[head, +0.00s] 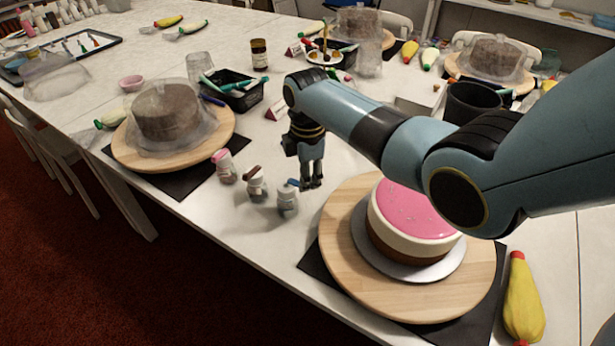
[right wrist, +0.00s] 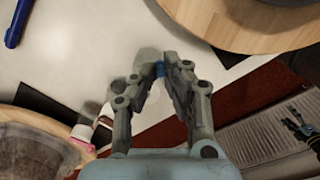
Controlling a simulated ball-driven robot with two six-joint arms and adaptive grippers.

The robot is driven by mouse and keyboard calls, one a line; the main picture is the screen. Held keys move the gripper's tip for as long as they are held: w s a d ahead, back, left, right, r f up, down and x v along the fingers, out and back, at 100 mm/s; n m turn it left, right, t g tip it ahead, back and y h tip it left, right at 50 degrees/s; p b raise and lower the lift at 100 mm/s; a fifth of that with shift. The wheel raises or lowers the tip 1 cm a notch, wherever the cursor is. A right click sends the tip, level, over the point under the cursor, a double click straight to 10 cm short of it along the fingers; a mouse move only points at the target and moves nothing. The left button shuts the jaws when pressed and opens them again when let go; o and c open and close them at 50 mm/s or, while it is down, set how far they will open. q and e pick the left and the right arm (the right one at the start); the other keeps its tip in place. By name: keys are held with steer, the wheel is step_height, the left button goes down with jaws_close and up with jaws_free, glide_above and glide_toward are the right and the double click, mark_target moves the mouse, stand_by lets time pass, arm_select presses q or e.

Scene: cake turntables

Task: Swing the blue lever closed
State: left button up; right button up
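The blue lever (head: 292,184) sits on top of a small clear jar (head: 288,202), the rightmost of three small jars on the white table. My right gripper (head: 312,184) points down just to the right of the lever, its fingertips close together. In the right wrist view, blue (right wrist: 160,69) shows between the fingertips of the right gripper (right wrist: 161,67), with a narrow gap there. I cannot tell whether the fingers touch or pinch the lever. My left gripper is not in view.
A jar with a brown lever (head: 256,186) and a pink-topped jar (head: 224,166) stand close to the left. A pink cake (head: 412,212) on a wooden turntable (head: 345,262) stands at right. A covered cake (head: 168,112) stands at left. The table's front edge is near.

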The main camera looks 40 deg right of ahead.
jaws_close()
steer(key=shift+s+a+r+m+p, duration=0.15)
steer(key=shift+a+m+p, duration=0.15)
steer(key=shift+m+p, duration=0.4)
steer(key=w+a+m+p, duration=0.2)
steer(key=a+m, duration=0.3)
steer(key=m, duration=1.2)
steer(key=shift+w+a+f+m+p, duration=0.2)
steer(key=shift+w+a+m+p, duration=0.15)
steer(key=shift+p, duration=0.15)
steer(key=o, duration=0.6)
jaws_free()
steer(key=shift+o, duration=0.2)
